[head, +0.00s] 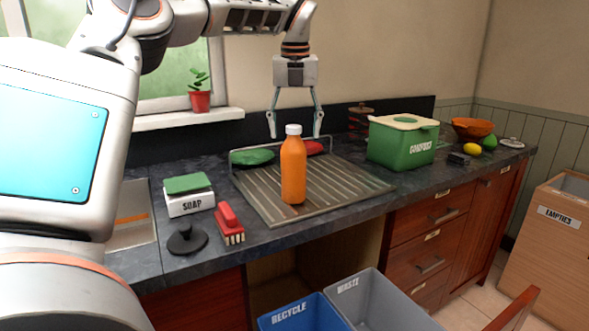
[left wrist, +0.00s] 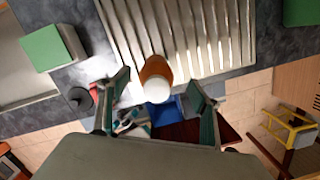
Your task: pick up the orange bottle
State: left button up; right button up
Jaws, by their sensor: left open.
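The orange bottle (head: 293,168) with a white cap stands upright on the ribbed drainboard. My left gripper (head: 296,125) is open and points down above the bottle, its two fingers spread to either side of the cap in the head view. The fingers do not appear to touch it. In the left wrist view the bottle (left wrist: 156,78) is seen from above, just beyond and between the open fingers (left wrist: 160,90). My right gripper is not in view.
A green compost bin (head: 400,148) stands right. Recycle (head: 303,314) and waste (head: 375,300) bins are below the counter.

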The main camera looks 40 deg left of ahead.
aim_at(294, 153)
pick_arm(q)
jog(key=f, duration=0.6)
jog(key=shift+s+f, duration=0.2)
jog(key=shift+s, duration=0.05)
jog(key=shift+w+a+f, duration=0.1)
jog(key=shift+w+f, duration=0.05)
jog(key=shift+f, duration=0.15)
jog(key=shift+r, duration=0.1)
jog(key=shift+c, duration=0.4)
jog(key=c, duration=1.1)
